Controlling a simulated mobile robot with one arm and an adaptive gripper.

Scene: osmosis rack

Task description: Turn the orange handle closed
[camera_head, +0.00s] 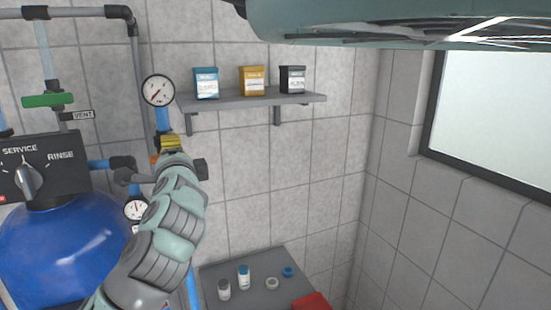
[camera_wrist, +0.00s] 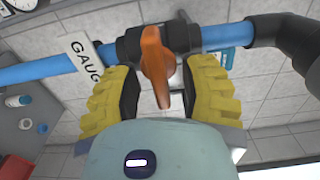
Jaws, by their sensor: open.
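The orange handle (camera_wrist: 156,66) sits on a dark valve body (camera_wrist: 183,36) in a blue pipe (camera_wrist: 220,38). In the wrist view its long side points across the pipe. My gripper (camera_wrist: 158,72) has yellow padded fingers, one on each side of the handle. The fingers are apart, with a visible gap to the handle on both sides. In the head view my gripper (camera_head: 171,143) is at the pipework below a round gauge, and my arm hides most of the valve. Only a sliver of orange shows there.
A white GAUGE tag (camera_wrist: 84,58) hangs beside the left finger. A pressure gauge (camera_head: 158,90) is just above my gripper. A shelf (camera_head: 255,101) with three boxes is to the right. A blue tank (camera_head: 65,250) stands left. A grey table (camera_head: 250,297) with small containers is below.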

